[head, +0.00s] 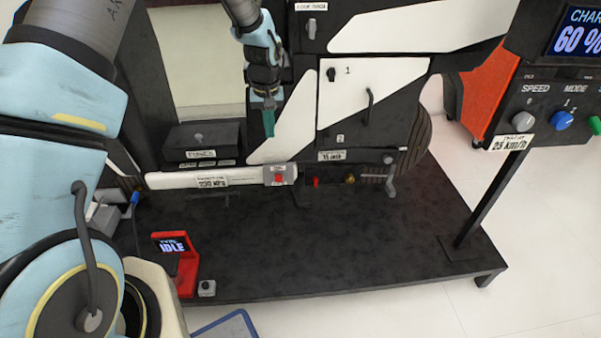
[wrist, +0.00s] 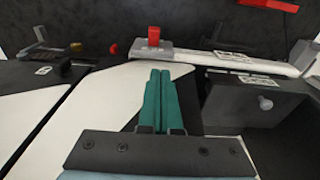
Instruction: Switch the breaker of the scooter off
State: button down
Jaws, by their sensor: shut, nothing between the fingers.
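The scooter (head: 345,95) stands on a dark platform, with white and black body panels. A grey box with a red switch (head: 280,177), which looks like the breaker, sits on its lower white rail. The red switch stands upright beyond my fingertips in the wrist view (wrist: 154,36). I cannot read its label or tell its on or off position. My gripper (head: 269,130) is shut and empty, its green fingers together and pointing down. In the head view it is above and slightly left of the red switch, apart from it. The fingers also show in the wrist view (wrist: 161,75).
A black fuse box (head: 203,142) is left of my gripper. A small red part (head: 316,182) and a brass knob (head: 350,179) lie right of the switch. A red stand reading IDLE (head: 172,262) is front left. A control panel (head: 560,105) is at right.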

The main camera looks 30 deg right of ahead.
jog(key=shift+s+d+f, duration=0.15)
jog(key=shift+d, duration=0.3)
jog(key=shift+s+d+f, duration=0.15)
jog(key=shift+d, duration=0.25)
jog(key=shift+f, duration=0.1)
send_over(279, 176)
jog(key=w, duration=0.1)
jog(key=f, duration=1)
jog(key=shift+d, duration=0.25)
jog(key=shift+s+a+f, duration=0.1)
jog(key=shift+s+f, duration=0.1)
jog(key=shift+f, duration=0.3)
jog(key=shift+s+a+f, duration=0.1)
jog(key=shift+s+f, duration=0.1)
jog(key=shift+f, duration=0.3)
jog(key=shift+s+a+f, duration=0.15)
jog(key=shift+s+f, duration=0.1)
jog(key=shift+f, duration=0.45)
